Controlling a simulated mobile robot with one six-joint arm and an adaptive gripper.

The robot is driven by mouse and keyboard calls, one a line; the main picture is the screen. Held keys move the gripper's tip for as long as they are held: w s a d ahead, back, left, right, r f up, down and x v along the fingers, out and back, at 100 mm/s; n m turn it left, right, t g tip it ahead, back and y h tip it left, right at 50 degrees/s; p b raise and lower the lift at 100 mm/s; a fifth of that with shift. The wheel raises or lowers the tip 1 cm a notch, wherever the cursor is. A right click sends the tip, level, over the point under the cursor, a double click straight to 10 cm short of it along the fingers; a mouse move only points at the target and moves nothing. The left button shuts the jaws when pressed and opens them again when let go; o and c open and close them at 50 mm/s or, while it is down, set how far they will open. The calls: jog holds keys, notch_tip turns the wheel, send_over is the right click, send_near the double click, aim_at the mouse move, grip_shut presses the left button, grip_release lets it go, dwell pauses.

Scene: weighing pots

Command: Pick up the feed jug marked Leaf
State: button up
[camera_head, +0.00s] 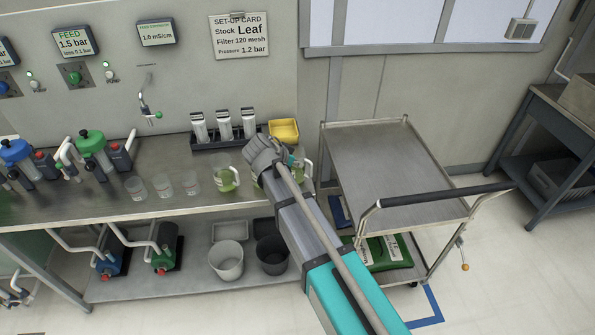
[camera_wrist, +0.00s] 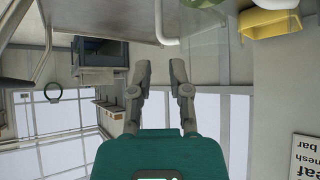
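A clear feed jug (camera_head: 226,179) with yellow-green liquid stands on the bench in the head view; its marking is too small to read. Another jug with a pale handle (camera_head: 307,168) is partly hidden behind my gripper and arm, and its label does not show. My gripper (camera_head: 284,158) is at that jug, above the right end of the bench. In the wrist view, which looks upside down, my gripper (camera_wrist: 160,66) has its two fingers apart with nothing between them. A white curved handle (camera_wrist: 160,22) shows beyond the fingertips at the top. I cannot tell whether they touch.
Several clear beakers (camera_head: 162,186) stand left of the jugs. A black rack (camera_head: 222,138) of white-topped bottles and a yellow tray (camera_head: 284,131) are behind. A steel trolley (camera_head: 385,165) stands to the right. A set-up card (camera_head: 239,36) on the wall reads Stock Leaf.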

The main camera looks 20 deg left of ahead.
aim_at(311, 177)
jog(key=shift+b+x, duration=1.75)
jog(key=shift+x, duration=1.15)
jog(key=shift+w, duration=0.1)
jog(key=shift+b+x, duration=2)
jog(key=shift+x, duration=0.75)
grip_shut()
